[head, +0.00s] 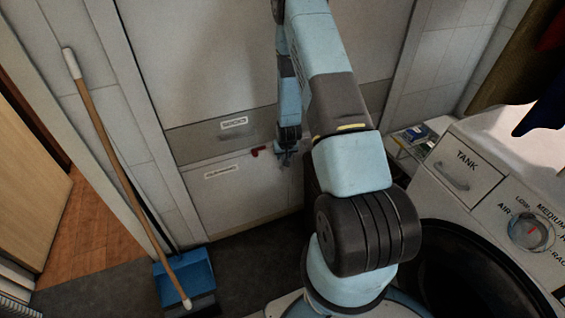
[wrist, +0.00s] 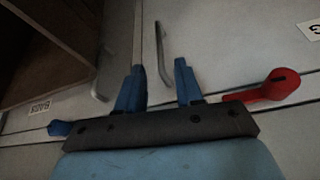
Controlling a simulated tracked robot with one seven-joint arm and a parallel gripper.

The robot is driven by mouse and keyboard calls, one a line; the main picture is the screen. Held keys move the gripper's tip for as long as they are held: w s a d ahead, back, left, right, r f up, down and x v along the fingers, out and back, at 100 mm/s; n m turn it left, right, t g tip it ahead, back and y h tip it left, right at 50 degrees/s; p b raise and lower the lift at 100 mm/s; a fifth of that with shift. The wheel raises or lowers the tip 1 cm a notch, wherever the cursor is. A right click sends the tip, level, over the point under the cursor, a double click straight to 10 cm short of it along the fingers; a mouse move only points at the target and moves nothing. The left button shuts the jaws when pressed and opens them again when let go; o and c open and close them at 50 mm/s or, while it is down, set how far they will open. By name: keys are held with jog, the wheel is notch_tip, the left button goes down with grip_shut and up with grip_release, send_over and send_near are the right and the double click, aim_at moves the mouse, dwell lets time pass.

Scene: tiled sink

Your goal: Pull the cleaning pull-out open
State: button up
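The cleaning pull-out is apparently the pale lower front (head: 235,195) with a small, hardly legible label, in the head view. Its face appears closed. My gripper (head: 287,155) is near the right edge of this front and below the grey drawer band. In the wrist view my gripper (wrist: 159,72) is open, with two blue fingers apart. A slim metal bar handle (wrist: 164,58) shows between and beyond the fingertips. I cannot tell whether they touch it. In the head view my gripper hides this spot.
A red lever-like piece (head: 257,152) sits left of my gripper and also shows in the wrist view (wrist: 268,90). A broom (head: 118,165) and blue dustpan (head: 185,275) stand left. A machine marked TANK (head: 465,170) is on the right. Dark floor lies before the front.

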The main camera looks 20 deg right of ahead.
send_over(282, 170)
jog(key=f, duration=0.7)
jog(key=shift+w+d+f, duration=0.15)
jog(key=shift+d+f, duration=0.05)
jog(key=shift+f, duration=0.2)
grip_shut()
